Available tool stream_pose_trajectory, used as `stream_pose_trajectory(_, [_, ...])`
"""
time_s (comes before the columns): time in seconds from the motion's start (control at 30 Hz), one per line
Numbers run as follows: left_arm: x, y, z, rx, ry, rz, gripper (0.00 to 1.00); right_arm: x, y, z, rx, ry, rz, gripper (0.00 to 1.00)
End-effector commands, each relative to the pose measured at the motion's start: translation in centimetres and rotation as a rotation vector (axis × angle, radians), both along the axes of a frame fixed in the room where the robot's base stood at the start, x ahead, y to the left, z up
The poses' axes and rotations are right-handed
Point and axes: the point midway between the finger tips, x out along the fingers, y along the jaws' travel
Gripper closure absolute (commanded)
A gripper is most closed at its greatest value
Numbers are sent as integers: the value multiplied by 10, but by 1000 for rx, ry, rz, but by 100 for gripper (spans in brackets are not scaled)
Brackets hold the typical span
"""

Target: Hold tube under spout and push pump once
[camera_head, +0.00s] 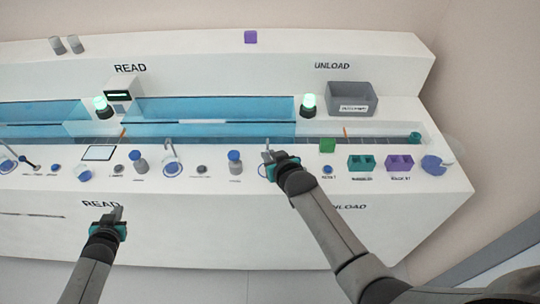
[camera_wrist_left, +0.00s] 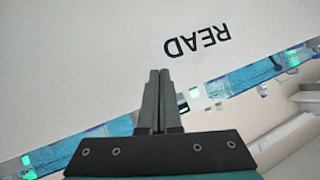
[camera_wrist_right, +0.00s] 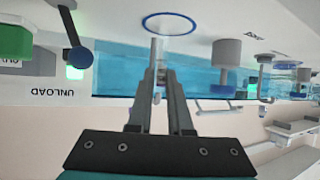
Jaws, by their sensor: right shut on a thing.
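My right gripper (camera_head: 268,158) is at the counter's front part, over a blue ring. In the right wrist view its fingers (camera_wrist_right: 159,80) are shut on a pale, slim tube (camera_wrist_right: 157,52), with the blue ring (camera_wrist_right: 170,23) just beyond the tube's far end. My left gripper (camera_head: 116,214) is low in front of the counter, below the front READ label. In the left wrist view its fingers (camera_wrist_left: 160,78) are together with nothing visible between them. A hooked spout (camera_head: 169,148) stands over a blue ring to the left; another spout shows in the right wrist view (camera_wrist_right: 265,62). I cannot tell which knob is the pump.
Right of the right gripper are a green block (camera_head: 327,145), a green rack (camera_head: 360,162) and a purple rack (camera_head: 399,162). A grey bin (camera_head: 352,96) sits behind. The counter front (camera_head: 200,220) is clear.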

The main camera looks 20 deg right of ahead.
Motion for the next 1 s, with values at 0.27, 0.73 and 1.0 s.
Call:
stream_pose_trajectory(0.27, [93,0,115,-14,-201,9,100,0,0,0,0,0,0,100])
stream_pose_trajectory(0.73, [128,-172,150,-217,139,97,100,0,0,0,0,0,0,100])
stream_pose_trajectory(1.0, [92,-283,173,-233,422,6,100,0,0,0,0,0,0,100])
